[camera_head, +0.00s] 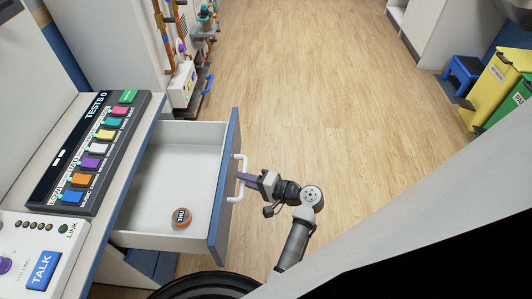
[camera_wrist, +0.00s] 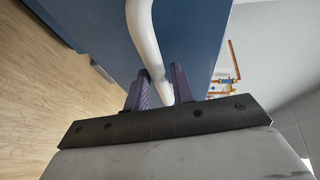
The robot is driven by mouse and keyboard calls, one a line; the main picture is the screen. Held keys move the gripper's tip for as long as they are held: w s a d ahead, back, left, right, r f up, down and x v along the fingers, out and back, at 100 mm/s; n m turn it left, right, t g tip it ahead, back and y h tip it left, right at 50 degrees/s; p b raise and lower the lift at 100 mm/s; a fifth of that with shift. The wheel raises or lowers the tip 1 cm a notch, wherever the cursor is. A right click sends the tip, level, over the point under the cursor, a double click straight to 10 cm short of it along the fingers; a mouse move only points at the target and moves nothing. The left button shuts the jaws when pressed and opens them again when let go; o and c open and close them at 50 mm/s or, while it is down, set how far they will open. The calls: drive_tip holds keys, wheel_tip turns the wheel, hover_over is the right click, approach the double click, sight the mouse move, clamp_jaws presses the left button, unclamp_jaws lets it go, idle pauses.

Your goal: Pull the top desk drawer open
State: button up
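The top desk drawer (camera_head: 172,165) is pulled well out from the desk, with a white inside and a blue front (camera_head: 225,185). A white bar handle (camera_head: 239,172) stands on the drawer front. It also shows in the wrist view (camera_wrist: 145,45). My gripper (camera_head: 244,180) is at the handle from the right. In the wrist view its two purple fingers (camera_wrist: 158,90) stand on either side of the white bar, which runs down between them. The fingers look close around the bar; the exact contact is partly hidden.
A round orange and dark item marked THU (camera_head: 181,217) lies in the drawer. The desk top holds a button panel (camera_head: 85,155) and a TALK box (camera_head: 40,255). A blue stool (camera_head: 463,72) and yellow bin (camera_head: 495,85) stand at right. The wooden floor (camera_head: 310,80) is clear.

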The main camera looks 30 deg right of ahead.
drive_tip(key=b+v, duration=0.1)
drive_tip(key=v, duration=1.1)
drive_tip(key=shift+s, duration=0.2)
